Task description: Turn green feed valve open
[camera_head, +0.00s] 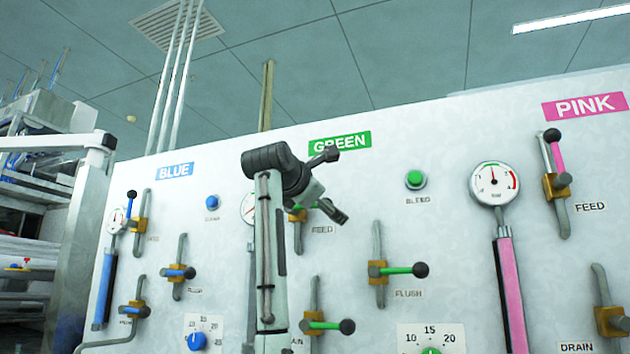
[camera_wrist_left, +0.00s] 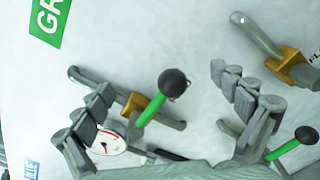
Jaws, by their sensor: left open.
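The green feed valve has an orange-brown bracket (camera_head: 298,215) on a grey pipe beside the FEED label. Its handle is hidden behind my left gripper (camera_head: 330,185) in the head view. In the left wrist view (camera_wrist_left: 161,85) the gripper is open, its fingers on either side of the valve's green handle (camera_wrist_left: 153,108). The handle ends in a black ball (camera_wrist_left: 174,82) and lies across the pipe. No finger visibly touches it. My right gripper is not in view.
The green flush valve (camera_head: 381,270) and green drain valve (camera_head: 318,325) sit below. A gauge (camera_wrist_left: 108,143) is close to one finger. Pink valves (camera_head: 556,187) stand right, blue valves (camera_head: 178,272) left.

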